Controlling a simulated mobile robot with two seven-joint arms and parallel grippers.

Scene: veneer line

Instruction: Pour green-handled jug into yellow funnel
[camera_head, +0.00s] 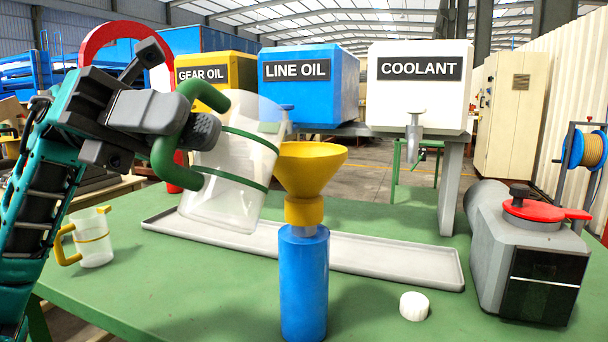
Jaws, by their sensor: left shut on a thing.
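The green-handled jug (232,165) is clear, with green bands and a green handle. My left gripper (190,128) is shut on its handle and holds it above the grey tray, tilted. No liquid is plainly visible in it. The yellow funnel (308,168) sits upright on top of a blue bottle (304,285) on the green table. The jug is just left of the funnel, with its upper right side close to the funnel's rim; I cannot tell whether they touch. My right gripper is not in view.
A yellow-handled jug (93,238) stands at the left. A shallow grey tray (400,262) lies behind the bottle. A white cap (414,306) and a grey machine with a red lid (530,245) are at the right. Gear oil, line oil and coolant tanks stand behind.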

